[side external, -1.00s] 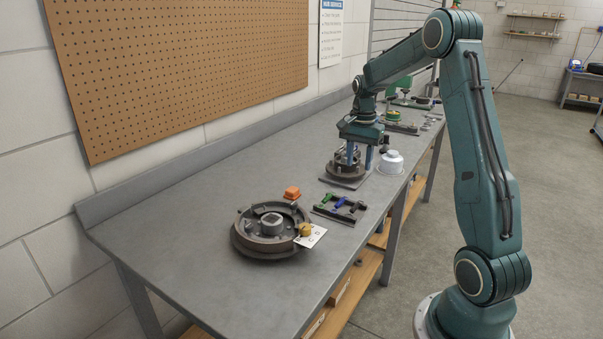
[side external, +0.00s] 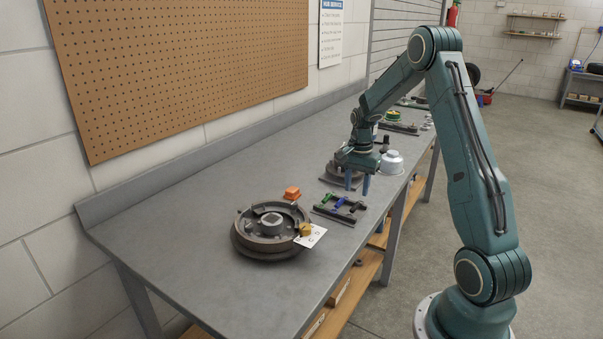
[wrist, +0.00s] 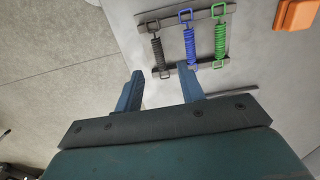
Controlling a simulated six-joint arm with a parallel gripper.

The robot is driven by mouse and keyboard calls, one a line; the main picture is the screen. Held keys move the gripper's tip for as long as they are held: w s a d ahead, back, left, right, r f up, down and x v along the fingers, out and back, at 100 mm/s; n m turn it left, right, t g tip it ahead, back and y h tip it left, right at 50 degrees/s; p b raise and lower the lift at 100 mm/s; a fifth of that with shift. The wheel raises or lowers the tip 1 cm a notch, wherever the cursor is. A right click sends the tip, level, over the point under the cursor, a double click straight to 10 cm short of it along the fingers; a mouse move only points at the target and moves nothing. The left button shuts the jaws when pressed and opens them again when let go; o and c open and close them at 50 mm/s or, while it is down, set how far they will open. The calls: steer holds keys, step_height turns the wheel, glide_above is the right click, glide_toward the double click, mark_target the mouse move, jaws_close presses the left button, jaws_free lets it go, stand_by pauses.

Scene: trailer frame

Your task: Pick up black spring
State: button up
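The black spring (wrist: 157,48) hangs between the two dark rails of a small rack (wrist: 205,15) in the wrist view, left of a blue spring (wrist: 190,40) and a green spring (wrist: 220,40). In the side view the black spring (side external: 354,207) is at the right end of the rack. My gripper (wrist: 160,82) is open and empty. Its fingers point toward the rack, with the black spring ahead of the gap between them, not touching. In the side view my gripper (side external: 358,184) is above and just behind the rack.
A brake drum assembly (side external: 245,249) with a white card (side external: 311,238) lies left of the rack. An orange block (side external: 292,192) sits behind the rack's left end. A white canister (side external: 391,163) stands farther right. The table's front edge is close to the rack.

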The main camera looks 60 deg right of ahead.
mark_target(355, 205)
steer(key=shift+f, duration=0.2)
steer(key=shift+f, duration=2.55)
jaws_close()
